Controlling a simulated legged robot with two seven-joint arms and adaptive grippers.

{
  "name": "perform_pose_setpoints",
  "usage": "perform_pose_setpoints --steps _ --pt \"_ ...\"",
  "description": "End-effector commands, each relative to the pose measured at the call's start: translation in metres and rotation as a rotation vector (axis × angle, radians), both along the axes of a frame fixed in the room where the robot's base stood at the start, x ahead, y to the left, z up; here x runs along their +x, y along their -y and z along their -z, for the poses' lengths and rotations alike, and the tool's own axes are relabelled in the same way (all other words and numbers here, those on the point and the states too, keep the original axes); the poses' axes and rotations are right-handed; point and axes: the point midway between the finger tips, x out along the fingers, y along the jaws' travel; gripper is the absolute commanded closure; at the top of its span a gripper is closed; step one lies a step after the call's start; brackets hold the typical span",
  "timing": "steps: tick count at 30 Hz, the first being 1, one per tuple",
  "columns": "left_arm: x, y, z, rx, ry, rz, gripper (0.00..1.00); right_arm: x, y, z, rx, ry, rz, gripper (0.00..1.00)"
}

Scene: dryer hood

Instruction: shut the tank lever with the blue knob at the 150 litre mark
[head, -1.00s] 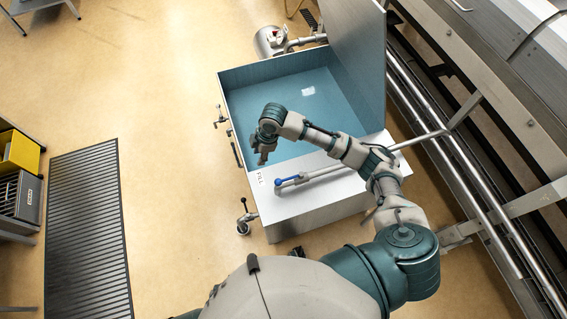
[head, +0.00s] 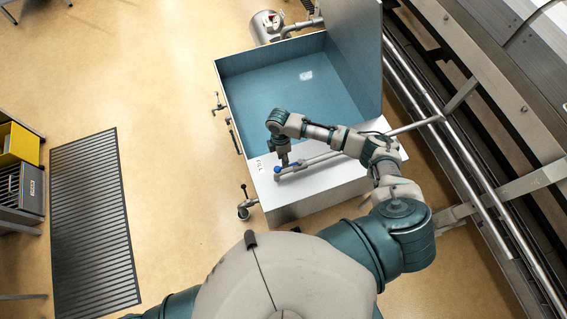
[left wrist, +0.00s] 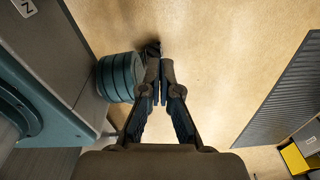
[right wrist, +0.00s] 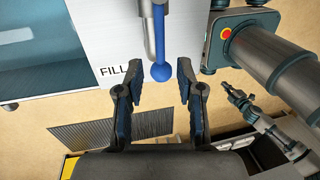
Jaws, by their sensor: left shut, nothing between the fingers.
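The tank (head: 232,82) has a blue inside. On its white front ledge (head: 315,190) lies a grey tubular lever (head: 312,160) with a blue knob (head: 277,169) at its left end, near the FILL label (head: 258,166). My right gripper (head: 284,160) is at the knob. In the right wrist view it is open (right wrist: 154,72), and the blue knob (right wrist: 160,72) shows in the gap between the fingertips. I cannot tell whether a finger touches it. No litre mark is readable. My left gripper (left wrist: 160,78) is shut and empty, away from the tank, and out of the head view.
A small dark-handled valve (head: 244,203) stands at the tank's front left corner, and another (head: 217,102) on its left side. The raised lid (head: 352,50) and metal rails (head: 455,165) bound the right. A slatted floor mat (head: 92,215) lies left, with open floor between.

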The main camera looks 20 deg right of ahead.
Motion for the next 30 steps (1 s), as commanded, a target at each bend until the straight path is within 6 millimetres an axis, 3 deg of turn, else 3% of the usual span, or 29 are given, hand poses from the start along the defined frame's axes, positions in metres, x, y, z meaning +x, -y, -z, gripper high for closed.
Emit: perform_pose_setpoints --steps 6,17,22,30 --pt "0.007 0.002 0.001 -0.002 0.003 0.000 1.00 -0.006 0.000 0.029 -0.001 0.000 0.001 0.63" --pt "0.015 0.003 -0.001 -0.003 0.014 -0.003 1.00 -0.007 0.000 0.035 0.000 0.001 0.001 0.63" --pt "0.011 0.003 -0.001 -0.002 0.008 -0.004 1.00 -0.007 0.000 0.035 0.000 0.001 0.001 1.00" --pt "0.004 0.002 0.000 -0.001 -0.003 -0.003 1.00 -0.006 0.000 0.034 0.000 0.002 0.000 1.00"
